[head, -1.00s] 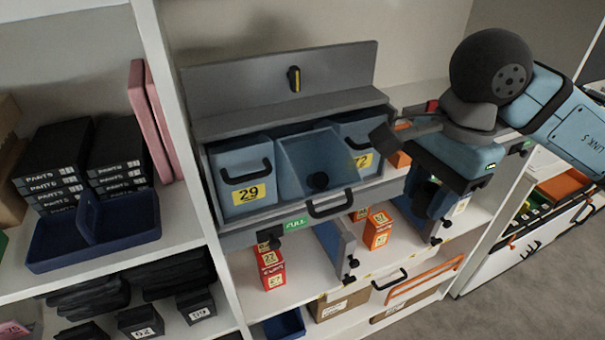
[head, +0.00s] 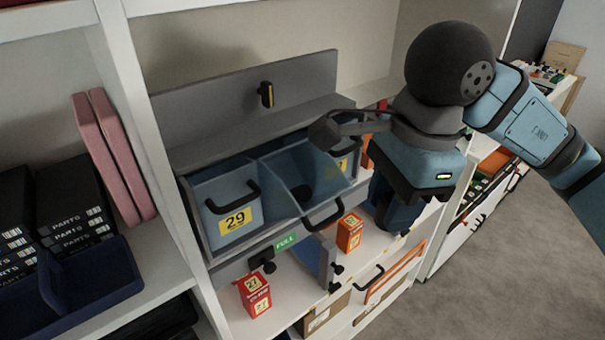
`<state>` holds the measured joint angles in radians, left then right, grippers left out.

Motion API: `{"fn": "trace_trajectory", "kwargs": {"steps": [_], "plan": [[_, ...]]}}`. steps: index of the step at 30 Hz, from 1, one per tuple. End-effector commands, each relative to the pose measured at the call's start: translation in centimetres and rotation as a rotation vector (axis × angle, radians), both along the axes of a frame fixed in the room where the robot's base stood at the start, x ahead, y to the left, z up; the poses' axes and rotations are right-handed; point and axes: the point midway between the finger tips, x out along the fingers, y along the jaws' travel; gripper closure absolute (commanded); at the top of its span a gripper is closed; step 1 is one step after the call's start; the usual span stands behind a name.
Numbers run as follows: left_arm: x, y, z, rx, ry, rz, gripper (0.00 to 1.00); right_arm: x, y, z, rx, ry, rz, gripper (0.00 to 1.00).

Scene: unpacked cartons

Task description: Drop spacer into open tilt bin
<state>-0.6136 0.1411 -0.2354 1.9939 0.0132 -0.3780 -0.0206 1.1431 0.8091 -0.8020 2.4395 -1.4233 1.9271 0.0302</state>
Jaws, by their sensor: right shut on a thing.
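The open tilt bin (head: 283,172) is the blue middle bin in the grey rack, tipped forward with its black handle at the front. My right gripper (head: 394,212) points downward to the right of the open bin, in front of the rack's right end, apart from the bin. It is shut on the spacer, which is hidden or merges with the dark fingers. My left gripper is out of view.
A closed bin marked 29 (head: 226,205) sits left of the open one. Another closed bin (head: 344,160) is on its right, partly covered by my right arm. A white upright (head: 150,150) borders the left side.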

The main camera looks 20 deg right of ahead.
Motion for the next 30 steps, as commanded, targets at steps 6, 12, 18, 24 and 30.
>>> {"fn": "trace_trajectory", "kwargs": {"steps": [6, 12, 18, 24, 30], "plan": [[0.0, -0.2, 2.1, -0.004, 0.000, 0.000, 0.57, 5.5, 2.1, 0.4, 0.001, 0.004, 0.001, 0.89], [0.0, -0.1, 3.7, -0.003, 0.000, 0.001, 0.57, 10.6, 4.0, 0.4, 0.001, 0.004, 0.001, 0.89], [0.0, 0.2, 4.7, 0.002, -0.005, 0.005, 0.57, 14.1, 5.2, 0.3, 0.000, 0.003, 0.002, 0.89], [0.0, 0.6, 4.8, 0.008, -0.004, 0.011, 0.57, 15.0, 5.5, -0.3, -0.001, 0.003, 0.003, 0.89], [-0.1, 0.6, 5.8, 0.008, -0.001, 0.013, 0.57, 14.9, 5.5, -2.9, -0.001, 0.005, 0.003, 0.89]]}}
